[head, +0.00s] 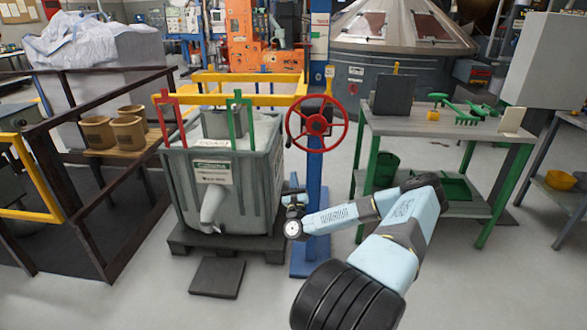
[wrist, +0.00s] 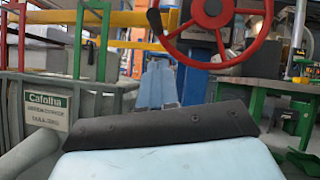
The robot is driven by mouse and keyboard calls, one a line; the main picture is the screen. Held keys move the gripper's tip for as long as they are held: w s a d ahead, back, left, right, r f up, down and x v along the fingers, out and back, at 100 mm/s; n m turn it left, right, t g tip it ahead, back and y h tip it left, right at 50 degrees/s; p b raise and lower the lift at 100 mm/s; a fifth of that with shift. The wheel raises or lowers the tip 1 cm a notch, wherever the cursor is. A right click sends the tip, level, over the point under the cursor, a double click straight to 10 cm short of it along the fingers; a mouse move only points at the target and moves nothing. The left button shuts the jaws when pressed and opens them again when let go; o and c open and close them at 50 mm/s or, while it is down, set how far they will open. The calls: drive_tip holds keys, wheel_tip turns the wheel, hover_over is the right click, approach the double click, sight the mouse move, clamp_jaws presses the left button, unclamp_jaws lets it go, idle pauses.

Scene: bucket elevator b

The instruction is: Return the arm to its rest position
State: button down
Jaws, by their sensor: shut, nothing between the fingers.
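My light-blue and black arm (head: 400,235) reaches up from the bottom of the head view and bends left. My gripper (head: 294,188) is small there, in front of the blue post and below the red handwheel (head: 316,124). In the wrist view my gripper (wrist: 158,75) points away from the camera, with its light-blue fingers together and nothing between them. The handwheel rim (wrist: 212,60) shows above and to the right of it. It looks apart from the wheel.
A grey bin (head: 250,185) on a dark pallet stands left of my gripper, with a grey spout in front. The blue post (head: 318,190) is close behind. A workbench (head: 440,126) with green tools is at right.

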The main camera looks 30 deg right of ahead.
drive_tip(key=shift+v, duration=2.15)
drive_tip(key=shift+r, duration=0.1)
